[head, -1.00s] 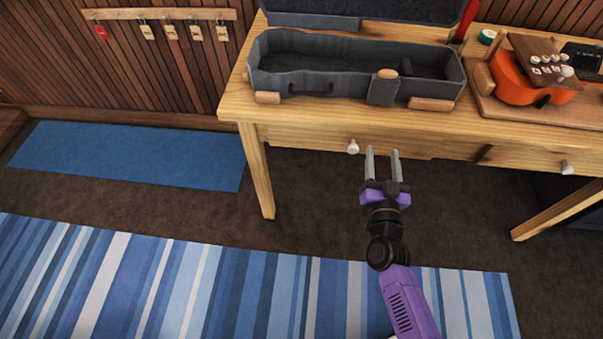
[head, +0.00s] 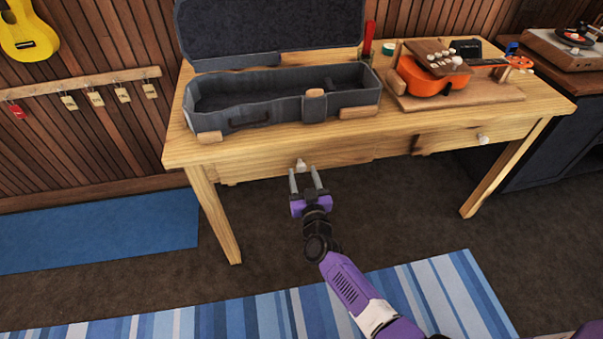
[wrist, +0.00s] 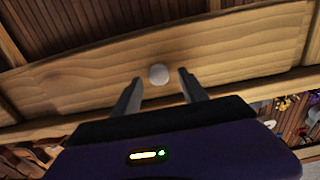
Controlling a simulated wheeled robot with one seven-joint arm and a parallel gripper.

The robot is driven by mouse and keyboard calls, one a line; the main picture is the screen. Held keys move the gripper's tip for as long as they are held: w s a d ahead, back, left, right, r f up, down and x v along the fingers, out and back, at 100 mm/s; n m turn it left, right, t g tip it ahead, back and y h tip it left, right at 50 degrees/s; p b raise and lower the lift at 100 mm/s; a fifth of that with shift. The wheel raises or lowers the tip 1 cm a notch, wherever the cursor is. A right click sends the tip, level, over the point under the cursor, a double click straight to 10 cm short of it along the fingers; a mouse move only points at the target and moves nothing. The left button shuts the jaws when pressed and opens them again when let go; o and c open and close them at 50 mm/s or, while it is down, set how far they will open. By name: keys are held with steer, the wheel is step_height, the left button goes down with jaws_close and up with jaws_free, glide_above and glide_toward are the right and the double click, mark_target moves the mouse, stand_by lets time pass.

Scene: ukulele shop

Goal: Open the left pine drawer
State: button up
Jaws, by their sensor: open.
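The left pine drawer (head: 255,168) is in the front of the wooden table, and its front looks flush with the table. Its round white knob (head: 301,165) sits on the drawer front. My gripper (head: 303,177) is open and empty, with its two fingers pointing at the drawer on either side of the knob's line. In the wrist view the knob (wrist: 158,74) shows between and just beyond the fingertips (wrist: 160,78), against the pale pine front (wrist: 80,85). Whether the fingertips flank the knob or stop short of it is hard to tell.
On the table (head: 385,130) stand an open grey ukulele case (head: 275,120) and an orange ukulele (head: 425,80) on a wooden board. A right drawer (head: 455,138) has its own white knob (head: 484,139). Dark floor lies clear below; a striped blue rug (head: 300,310) is in front.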

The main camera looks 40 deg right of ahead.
steer(key=shift+x, duration=0.95)
steer(key=shift+c, duration=0.4)
jaws_close()
stand_by(0.4)
